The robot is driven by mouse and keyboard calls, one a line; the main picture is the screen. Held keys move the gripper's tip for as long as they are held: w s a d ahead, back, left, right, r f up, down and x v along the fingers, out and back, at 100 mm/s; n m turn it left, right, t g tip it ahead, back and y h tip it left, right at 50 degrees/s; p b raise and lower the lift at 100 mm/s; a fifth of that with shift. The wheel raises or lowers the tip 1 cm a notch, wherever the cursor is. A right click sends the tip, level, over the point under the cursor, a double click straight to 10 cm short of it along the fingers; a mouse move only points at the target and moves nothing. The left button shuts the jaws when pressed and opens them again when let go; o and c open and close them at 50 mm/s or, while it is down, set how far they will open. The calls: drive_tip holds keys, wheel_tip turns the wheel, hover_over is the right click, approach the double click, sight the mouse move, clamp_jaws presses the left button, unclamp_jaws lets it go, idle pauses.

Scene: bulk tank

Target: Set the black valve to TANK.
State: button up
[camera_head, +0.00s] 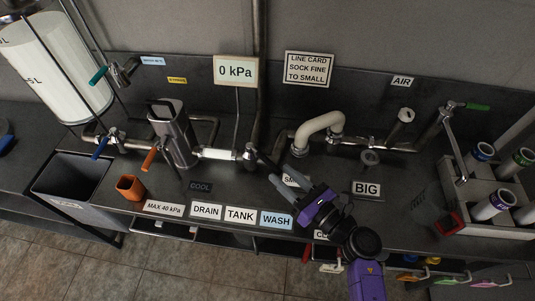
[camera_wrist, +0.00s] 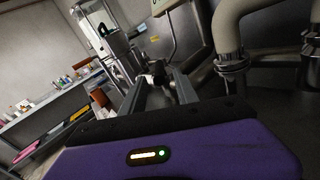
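The black valve (camera_head: 250,151) sits at the right end of the white-sleeved pipe, behind the label plates. My gripper (camera_head: 268,162) reaches up and left to it from the front right, its fingertips close to the valve. In the wrist view my two fingers (camera_wrist: 163,82) stand apart, with the dark valve part (camera_wrist: 155,70) at their tips. I cannot tell whether they touch it. The handle's exact direction is hidden by my fingers. The DRAIN plate (camera_head: 206,211), TANK plate (camera_head: 240,216) and WASH plate (camera_head: 276,220) stand in a row along the front edge.
A curved cream pipe (camera_head: 318,127) rises right of my gripper, also near it in the wrist view (camera_wrist: 228,25). A steel cylinder (camera_head: 174,135) with an orange-handled valve (camera_head: 150,160) stands left. The gauge sign (camera_head: 236,71) reads 0 kPa. A grey rack (camera_head: 480,205) with tubes is at right.

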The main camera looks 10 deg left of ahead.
sight(266, 158)
drive_tip(key=x, duration=0.7)
drive_tip(key=shift+w+a, duration=0.2)
clamp_jaws()
idle(1.3)
